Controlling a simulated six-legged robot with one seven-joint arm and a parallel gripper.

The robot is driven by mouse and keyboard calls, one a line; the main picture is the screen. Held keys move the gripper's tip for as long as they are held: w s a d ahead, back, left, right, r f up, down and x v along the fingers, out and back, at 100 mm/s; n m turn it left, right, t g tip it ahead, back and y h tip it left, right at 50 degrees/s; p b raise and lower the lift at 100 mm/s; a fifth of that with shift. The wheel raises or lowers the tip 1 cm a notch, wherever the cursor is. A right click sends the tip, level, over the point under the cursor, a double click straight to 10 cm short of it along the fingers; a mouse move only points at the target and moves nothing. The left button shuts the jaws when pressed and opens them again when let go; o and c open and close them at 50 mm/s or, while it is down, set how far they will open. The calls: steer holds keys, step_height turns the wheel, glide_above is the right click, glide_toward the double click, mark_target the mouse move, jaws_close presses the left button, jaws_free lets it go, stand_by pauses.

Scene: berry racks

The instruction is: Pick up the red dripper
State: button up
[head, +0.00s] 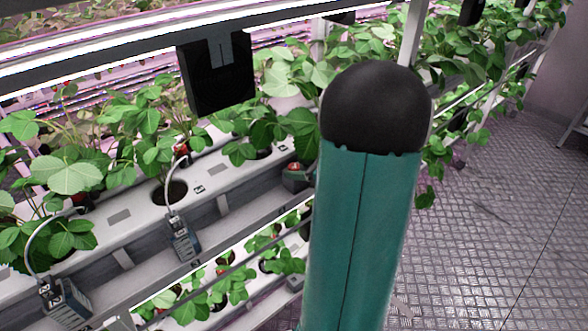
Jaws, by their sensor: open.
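A small red piece that looks like a dripper (181,150) sits at the upper end of a thin white tube, beside a pot hole in the white trough (120,215). A second small red piece (79,201) shows among leaves at the left, near the end of another tube. I cannot tell which one is the red dripper of the task. My arm, teal with a black rounded top, stands upright right of centre and hides part of the rack. My gripper is not in view.
Strawberry plants (75,170) grow along the trough, with a lower planted row beneath. Grey boxes with tubes (183,240) hang on its front. A black box (216,75) hangs from the lamp bar above. The metal floor (490,220) at the right is clear.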

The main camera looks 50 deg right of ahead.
steer(key=c, duration=1.1)
steer(key=shift+r, duration=0.5)
step_height(320, 180, up, 2)
steer(key=shift+r, duration=0.2)
steer(key=r+v, duration=0.1)
steer(key=v, duration=0.4)
steer(key=r+v, duration=0.1)
steer(key=v, duration=0.5)
steer(key=w+r+v, duration=0.1)
steer(key=v, duration=0.4)
steer(key=shift+s+a+r, duration=0.2)
steer(key=shift+s, duration=0.1)
